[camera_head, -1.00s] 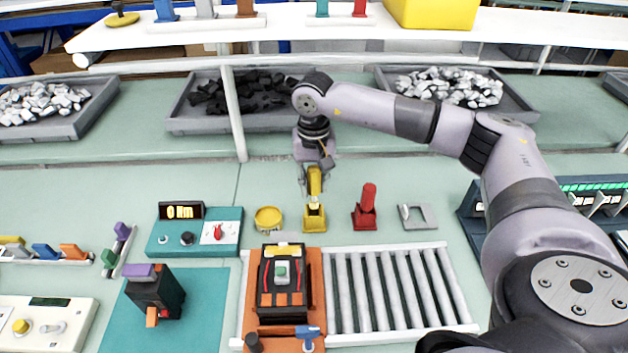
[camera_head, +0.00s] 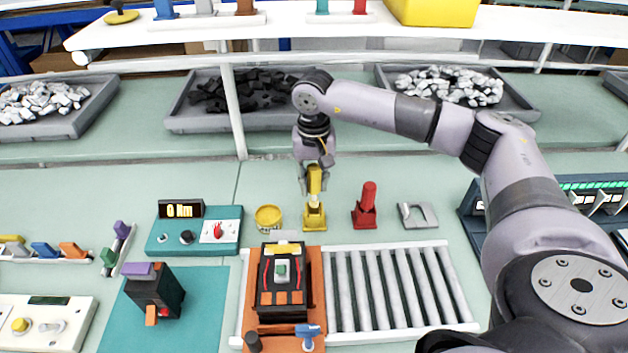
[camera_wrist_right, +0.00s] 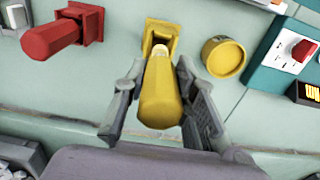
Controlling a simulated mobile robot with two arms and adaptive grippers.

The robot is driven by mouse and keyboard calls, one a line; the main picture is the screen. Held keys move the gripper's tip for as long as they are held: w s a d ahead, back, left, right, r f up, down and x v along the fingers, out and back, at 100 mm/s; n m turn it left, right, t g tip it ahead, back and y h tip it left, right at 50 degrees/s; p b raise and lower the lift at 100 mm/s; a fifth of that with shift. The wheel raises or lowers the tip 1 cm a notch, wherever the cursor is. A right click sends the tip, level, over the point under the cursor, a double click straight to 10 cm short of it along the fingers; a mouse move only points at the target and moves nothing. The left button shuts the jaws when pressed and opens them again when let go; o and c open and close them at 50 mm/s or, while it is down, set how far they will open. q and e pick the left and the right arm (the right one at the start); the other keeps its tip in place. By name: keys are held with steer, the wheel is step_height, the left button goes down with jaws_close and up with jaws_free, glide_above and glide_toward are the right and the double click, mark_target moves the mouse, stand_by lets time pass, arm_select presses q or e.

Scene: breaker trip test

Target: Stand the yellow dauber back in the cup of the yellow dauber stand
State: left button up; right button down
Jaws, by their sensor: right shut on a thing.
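The yellow dauber (camera_head: 314,181) is between the fingers of my right gripper (camera_head: 315,186), which is shut on it. In the right wrist view the dauber (camera_wrist_right: 160,95) lies between both fingers of the gripper (camera_wrist_right: 157,115), its narrow pale end toward the stand. The yellow dauber stand (camera_head: 315,218) is on the bench directly below the dauber. It also shows in the right wrist view (camera_wrist_right: 160,30). The dauber's lower end meets or overlaps the stand's cup; I cannot tell how deep it sits. My left gripper is not in view.
A round yellow tin (camera_head: 268,218) stands just left of the stand. A red dauber in its red stand (camera_head: 365,207) is to the right, with a grey metal piece (camera_head: 418,215) beyond. A breaker on an orange fixture (camera_head: 282,280) and a roller track (camera_head: 385,290) lie in front.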

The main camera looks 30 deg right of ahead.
mark_target(314, 199)
steer(key=shift+b, duration=0.35)
stand_by(0.8)
steer(key=shift+f+b, duration=2.55)
steer(key=shift+f, duration=0.55)
steer(key=c, duration=1.2)
jaws_free()
steer(key=shift+r, duration=0.15)
step_height(314, 199, up, 12)
steer(key=shift+f, duration=0.1)
steer(key=o, duration=1)
